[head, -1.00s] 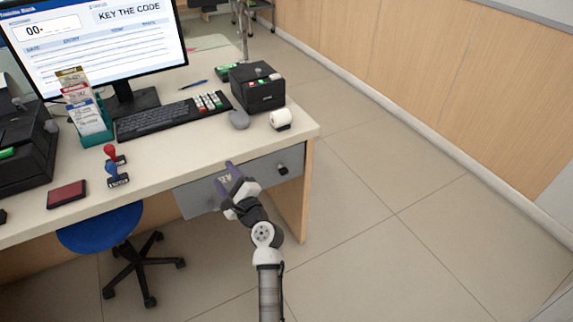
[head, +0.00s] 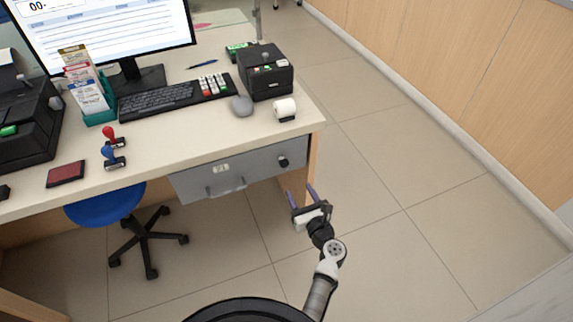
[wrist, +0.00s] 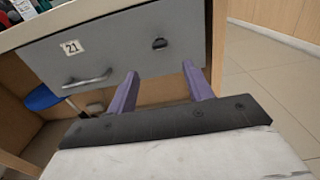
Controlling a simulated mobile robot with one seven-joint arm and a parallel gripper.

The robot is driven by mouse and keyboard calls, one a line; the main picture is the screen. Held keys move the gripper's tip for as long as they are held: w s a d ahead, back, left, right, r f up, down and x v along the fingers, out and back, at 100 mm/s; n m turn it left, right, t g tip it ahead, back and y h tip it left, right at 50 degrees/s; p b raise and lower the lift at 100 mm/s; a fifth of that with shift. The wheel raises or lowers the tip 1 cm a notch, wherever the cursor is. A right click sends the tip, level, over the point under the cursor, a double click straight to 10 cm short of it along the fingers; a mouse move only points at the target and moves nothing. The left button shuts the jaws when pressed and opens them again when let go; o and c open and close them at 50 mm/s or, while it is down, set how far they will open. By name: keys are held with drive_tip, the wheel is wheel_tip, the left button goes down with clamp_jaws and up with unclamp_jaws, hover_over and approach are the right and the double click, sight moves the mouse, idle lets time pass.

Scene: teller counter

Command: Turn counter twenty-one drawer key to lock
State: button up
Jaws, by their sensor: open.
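The grey drawer (head: 250,172) under the desk's right end has a pale handle (head: 227,187) low on its front. Its label (wrist: 71,47) reads 21 in the wrist view. A small dark key (head: 284,162) sits in the lock at the drawer front's upper right; it also shows in the wrist view (wrist: 160,44). I cannot tell which way it is turned. My gripper (head: 300,188) is open, its two purple fingers apart and empty, just below the key in the head view. In the wrist view the key lies beyond and between the fingertips (wrist: 160,72), not touched.
The desk top (head: 185,133) overhangs the drawer, with a wooden side panel (head: 313,165) at its right. A paper roll (head: 285,108) and mouse (head: 241,105) lie above. A blue stool (head: 105,207) stands left. The floor to the right is clear.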

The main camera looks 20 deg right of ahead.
sight(284, 163)
drive_tip(key=w+p, duration=0.1)
drive_tip(key=w, duration=1.1)
drive_tip(key=shift+a, duration=0.2)
drive_tip(key=c, duration=1)
